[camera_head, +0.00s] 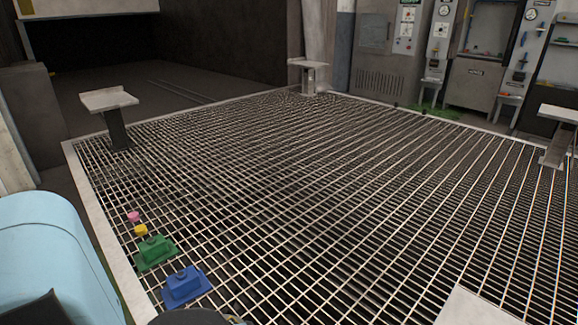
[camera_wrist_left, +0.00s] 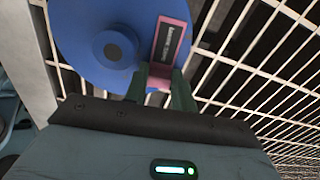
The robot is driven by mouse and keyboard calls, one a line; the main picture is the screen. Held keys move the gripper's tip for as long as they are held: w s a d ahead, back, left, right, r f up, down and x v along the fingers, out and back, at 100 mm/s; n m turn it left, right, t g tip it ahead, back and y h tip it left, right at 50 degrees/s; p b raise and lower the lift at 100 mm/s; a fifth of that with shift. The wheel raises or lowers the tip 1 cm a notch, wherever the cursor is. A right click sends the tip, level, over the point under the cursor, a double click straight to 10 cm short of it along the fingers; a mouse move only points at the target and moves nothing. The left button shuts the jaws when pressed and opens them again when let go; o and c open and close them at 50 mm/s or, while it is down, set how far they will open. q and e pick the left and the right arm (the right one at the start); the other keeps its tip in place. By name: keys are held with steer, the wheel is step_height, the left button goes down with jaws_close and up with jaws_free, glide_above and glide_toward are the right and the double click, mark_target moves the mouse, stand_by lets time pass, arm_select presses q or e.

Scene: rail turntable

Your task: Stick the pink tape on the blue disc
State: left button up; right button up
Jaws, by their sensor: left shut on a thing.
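In the left wrist view, my left gripper (camera_wrist_left: 159,88) is shut on the pink tape (camera_wrist_left: 157,84), a flat pink piece with a dark printed label. The tape stands up from between the dark green fingertips. The blue disc (camera_wrist_left: 82,62), with a darker round hub, fills the upper left of that view. The tape overlaps the disc's right part in the picture; I cannot tell whether they touch. In the head view I cannot make out the disc, the held tape or the left gripper's fingers. My right gripper is in neither view.
A metal grating (camera_head: 330,190) covers the floor. A blue block (camera_head: 185,287), a green block (camera_head: 155,253), a small yellow piece (camera_head: 141,231) and a small pink piece (camera_head: 134,216) show near its left edge. Stands (camera_head: 110,100) rise around it. Machine cabinets (camera_head: 385,50) stand behind.

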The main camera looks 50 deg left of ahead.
arm_select(q)
steer(key=shift+s+f, duration=0.1)
steer(key=o, duration=1)
step_height(320, 180, up, 7)
steer(key=p, duration=0.2)
steer(key=shift+p, duration=0.35)
steer(key=shift+r, duration=0.45)
steer(key=shift+d, duration=0.1)
